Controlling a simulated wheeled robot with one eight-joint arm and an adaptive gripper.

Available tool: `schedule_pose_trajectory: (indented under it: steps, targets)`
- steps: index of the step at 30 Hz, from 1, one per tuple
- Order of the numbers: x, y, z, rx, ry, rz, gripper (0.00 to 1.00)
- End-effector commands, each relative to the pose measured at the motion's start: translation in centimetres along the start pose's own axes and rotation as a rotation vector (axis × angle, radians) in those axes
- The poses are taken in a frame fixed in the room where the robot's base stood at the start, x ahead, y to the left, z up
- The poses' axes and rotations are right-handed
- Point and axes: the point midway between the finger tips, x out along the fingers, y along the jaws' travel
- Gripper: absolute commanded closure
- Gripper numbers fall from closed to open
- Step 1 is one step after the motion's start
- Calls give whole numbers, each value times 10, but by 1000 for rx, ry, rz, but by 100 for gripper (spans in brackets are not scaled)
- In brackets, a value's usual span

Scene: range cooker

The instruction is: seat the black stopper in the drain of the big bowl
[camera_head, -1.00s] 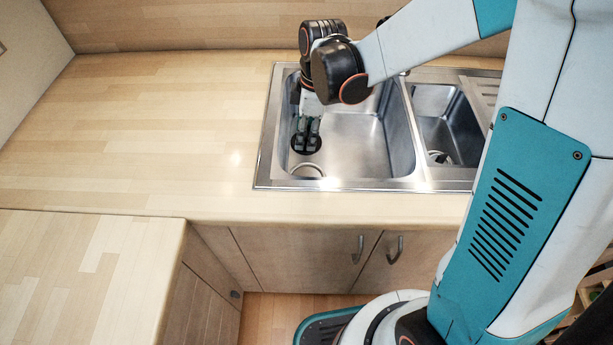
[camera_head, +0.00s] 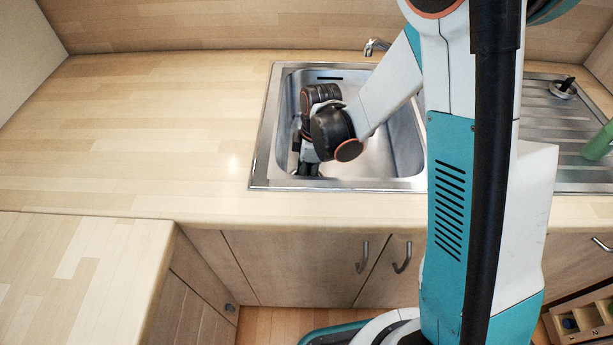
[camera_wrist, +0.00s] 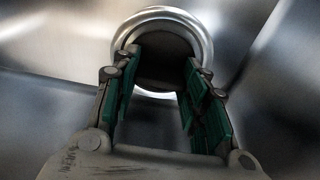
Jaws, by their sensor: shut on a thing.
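The big bowl (camera_head: 378,172) of the steel sink is in the middle of the head view. My gripper (camera_head: 308,172) reaches down into its front left part, and its tips are low in the bowl. In the wrist view my gripper (camera_wrist: 158,80) is shut on the black stopper (camera_wrist: 165,62), a dark round shape between the green finger pads. The bright drain ring (camera_wrist: 160,14) surrounds most of this dark shape. I cannot tell whether the stopper is in the drain or just above it. My gripper hides the stopper and the drain in the head view.
A tap (camera_head: 376,46) stands behind the sink. A round metal piece with a dark knob (camera_head: 562,88) lies on the ribbed drainer (camera_head: 545,125) at right, near a green object (camera_head: 598,143). My arm hides the small bowl. The wooden counter (camera_head: 150,130) at left is clear.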

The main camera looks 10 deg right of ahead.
Motion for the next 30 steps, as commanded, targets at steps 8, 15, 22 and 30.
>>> schedule_pose_trajectory:
  steps: [8,15,22,30]
  targets:
    - [4,0,1,0,0,0,87]
    - [7,0,1,0,0,0,39]
    - [7,0,1,0,0,0,39]
    - [-6,0,0,0,0,0,39]
